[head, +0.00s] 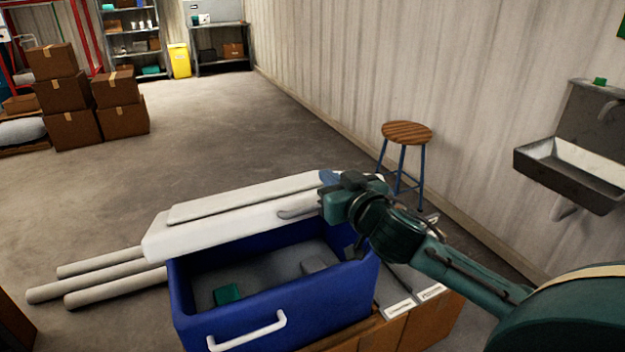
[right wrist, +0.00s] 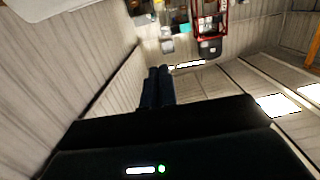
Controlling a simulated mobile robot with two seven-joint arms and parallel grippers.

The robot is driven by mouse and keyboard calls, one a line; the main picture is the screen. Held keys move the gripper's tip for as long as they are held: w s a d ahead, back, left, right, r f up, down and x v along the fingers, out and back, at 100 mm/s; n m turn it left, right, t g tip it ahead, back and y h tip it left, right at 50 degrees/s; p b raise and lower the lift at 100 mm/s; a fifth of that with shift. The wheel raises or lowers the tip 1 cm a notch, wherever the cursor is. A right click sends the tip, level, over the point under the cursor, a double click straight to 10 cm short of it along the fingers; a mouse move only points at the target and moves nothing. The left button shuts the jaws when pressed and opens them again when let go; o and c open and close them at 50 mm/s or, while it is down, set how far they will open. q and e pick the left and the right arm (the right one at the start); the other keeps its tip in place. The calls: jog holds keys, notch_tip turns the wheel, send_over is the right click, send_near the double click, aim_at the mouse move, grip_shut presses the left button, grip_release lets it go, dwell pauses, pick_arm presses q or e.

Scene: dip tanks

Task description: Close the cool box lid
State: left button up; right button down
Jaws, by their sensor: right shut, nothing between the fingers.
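The blue cool box (head: 270,318) stands in the lower middle of the head view with its top open. Its white lid (head: 215,228) is raised along the far rim, clear of the opening. A white handle (head: 248,332) is on the near side. My right gripper (head: 328,178) is shut and empty at the right end of the lid; I cannot tell whether it touches it. Its closed dark blue fingers also show in the right wrist view (right wrist: 157,88). My left gripper is not in view.
Inside the box lie a green block (head: 227,294) and a grey block (head: 314,263). A wooden stool (head: 407,132) stands behind my right arm, near the wall and a sink (head: 570,175). Cardboard boxes (head: 70,92) are stacked at the far left. The floor between is clear.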

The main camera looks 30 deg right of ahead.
jog(key=w+p, duration=0.2)
jog(key=w, duration=0.7)
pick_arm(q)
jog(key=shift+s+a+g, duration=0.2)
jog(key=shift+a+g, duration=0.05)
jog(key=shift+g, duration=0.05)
pick_arm(e)
jog(key=f, duration=0.3)
jog(key=s+f, duration=0.1)
jog(key=shift+s+d+f, duration=0.1)
jog(key=shift+d+f, duration=0.15)
jog(key=shift+f, duration=0.05)
